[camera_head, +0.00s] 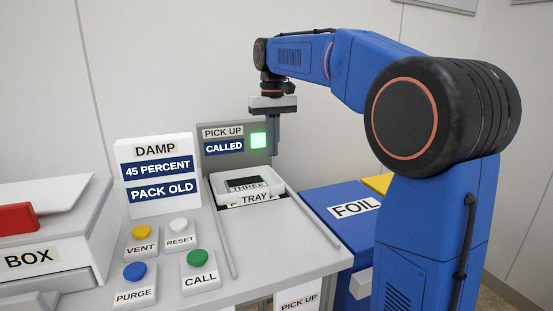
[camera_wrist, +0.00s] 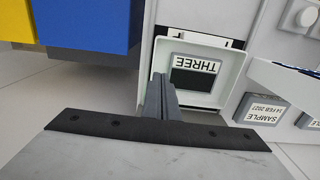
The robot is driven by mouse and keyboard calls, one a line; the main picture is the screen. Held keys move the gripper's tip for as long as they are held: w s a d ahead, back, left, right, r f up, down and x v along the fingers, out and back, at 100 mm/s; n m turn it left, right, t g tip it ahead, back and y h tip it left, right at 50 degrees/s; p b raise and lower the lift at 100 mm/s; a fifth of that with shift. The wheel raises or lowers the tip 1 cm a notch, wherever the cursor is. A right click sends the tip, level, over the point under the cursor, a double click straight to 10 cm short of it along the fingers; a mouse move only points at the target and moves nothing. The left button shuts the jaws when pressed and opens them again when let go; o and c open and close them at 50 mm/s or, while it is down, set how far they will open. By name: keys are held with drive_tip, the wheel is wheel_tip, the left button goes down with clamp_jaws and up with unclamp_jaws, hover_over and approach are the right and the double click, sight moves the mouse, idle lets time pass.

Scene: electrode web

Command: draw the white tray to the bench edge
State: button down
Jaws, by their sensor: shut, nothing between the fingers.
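The white tray (camera_head: 278,187) sits at the back of the bench (camera_head: 262,252), below the grey pick up panel (camera_head: 228,161), between two thin rails. It holds a dark item labelled THREE (camera_head: 247,184), which also shows in the wrist view (camera_wrist: 193,78). My gripper (camera_head: 273,152) points down above the back right part of the tray. In the wrist view my fingers (camera_wrist: 161,80) are together and empty, overlapping the tray's rim (camera_wrist: 238,75). I cannot tell whether they touch it.
A damp sign (camera_head: 157,175) and several coloured buttons stand to the left. A blue FOIL bin (camera_head: 340,225) is right of the bench. The bench between tray and front edge is clear.

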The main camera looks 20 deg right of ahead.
sight(278, 179)
wheel_tip(278, 179, down, 9)
drive_tip(key=shift+s+r, duration=0.1)
drive_tip(key=shift+s+f, duration=0.25)
drive_tip(key=shift+s, duration=1.75)
drive_tip(key=s, duration=2.4)
drive_tip(key=shift+w, duration=0.1)
